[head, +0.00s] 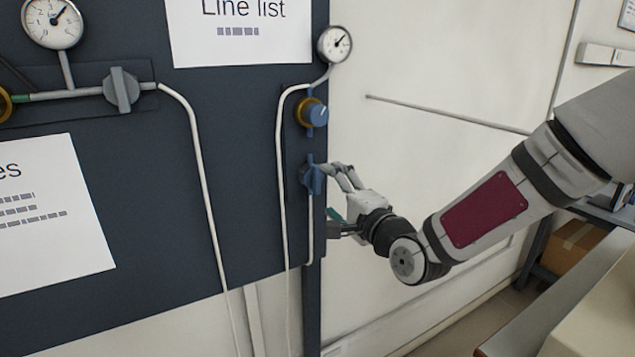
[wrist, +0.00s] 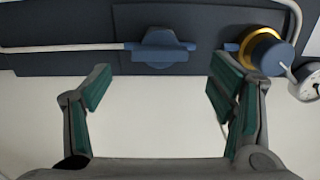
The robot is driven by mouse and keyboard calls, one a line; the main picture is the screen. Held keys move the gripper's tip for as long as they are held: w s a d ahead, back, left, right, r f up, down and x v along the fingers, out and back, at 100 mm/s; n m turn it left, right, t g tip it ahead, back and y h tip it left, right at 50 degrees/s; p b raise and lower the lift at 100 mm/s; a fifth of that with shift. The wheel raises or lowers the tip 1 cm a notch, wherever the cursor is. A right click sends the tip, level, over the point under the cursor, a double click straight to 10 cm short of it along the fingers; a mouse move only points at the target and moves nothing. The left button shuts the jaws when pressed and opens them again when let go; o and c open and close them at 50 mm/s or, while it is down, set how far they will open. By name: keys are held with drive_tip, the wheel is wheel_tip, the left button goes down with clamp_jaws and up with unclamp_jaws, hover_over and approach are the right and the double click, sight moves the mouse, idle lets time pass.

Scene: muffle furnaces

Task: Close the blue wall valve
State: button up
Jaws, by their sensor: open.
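The blue wall valve (head: 312,176) is mounted near the right edge of the dark panel, below a blue knob with a brass ring. In the wrist view the valve (wrist: 162,48) lies ahead, between the lines of the two fingers and beyond their tips. Its handle looks in line with the pipe. My gripper (head: 337,174) is beside the valve, to its right; in the wrist view my gripper (wrist: 160,88) is open with nothing between the green-padded fingers. I cannot tell whether a fingertip touches the valve in the head view.
The blue knob with brass ring (head: 312,113) sits close above the valve, under a gauge (head: 334,44). A white hose (head: 281,170) runs down just left. A grey valve (head: 121,90) and another gauge (head: 53,22) are farther left. A bench (head: 560,290) stands at lower right.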

sight(319, 182)
drive_tip(key=x, duration=0.6)
drive_tip(key=shift+w+a, duration=0.3)
drive_tip(key=c, duration=1.2)
